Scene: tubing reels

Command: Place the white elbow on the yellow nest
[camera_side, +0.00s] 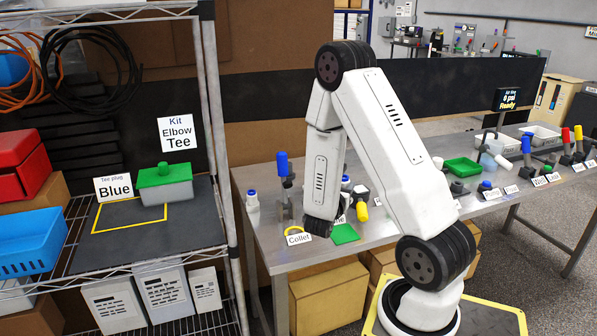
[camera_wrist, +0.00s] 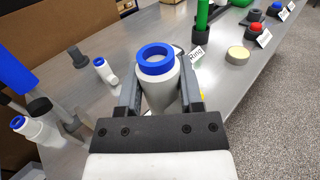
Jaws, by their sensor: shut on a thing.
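A white fitting with a blue collar (camera_wrist: 160,85), which I take for the white elbow, stands upright between the two fingers of my gripper (camera_wrist: 160,92) in the wrist view. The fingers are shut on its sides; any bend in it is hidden. In the side view my gripper (camera_side: 319,228) is low over the front of the metal table, and I cannot make out the fitting there. A sliver of yellow also shows beside the right finger in the wrist view.
A green square (camera_side: 345,234) lies right of my gripper. A blue-handled tool (camera_side: 283,165) stands behind it. Other white fittings with blue collars (camera_wrist: 105,71) stand at left in the wrist view.

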